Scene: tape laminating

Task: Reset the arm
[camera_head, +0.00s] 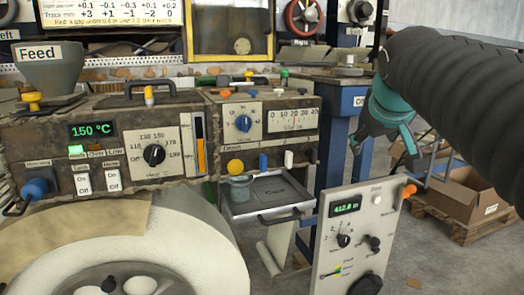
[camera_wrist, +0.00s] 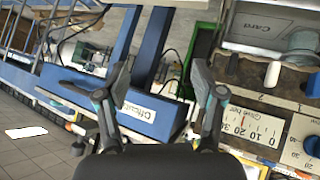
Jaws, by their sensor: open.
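My gripper (camera_head: 383,138) hangs from my black-sleeved arm at the upper right of the head view, in the air. Its teal fingers point down and to the left. In the wrist view my gripper (camera_wrist: 160,95) has its two fingers well apart with nothing between them. Behind the fingers there is a blue beam with a label reading "Official" (camera_wrist: 150,111). The gripper touches nothing that I can see.
A laminating machine with a 150 °C display (camera_head: 92,130) stands left, above a large paper roll (camera_head: 215,235). A grey panel (camera_head: 345,265) with knobs stands front right. An open drawer (camera_head: 285,190) sits centre. A cardboard box (camera_head: 470,193) rests on a pallet at right.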

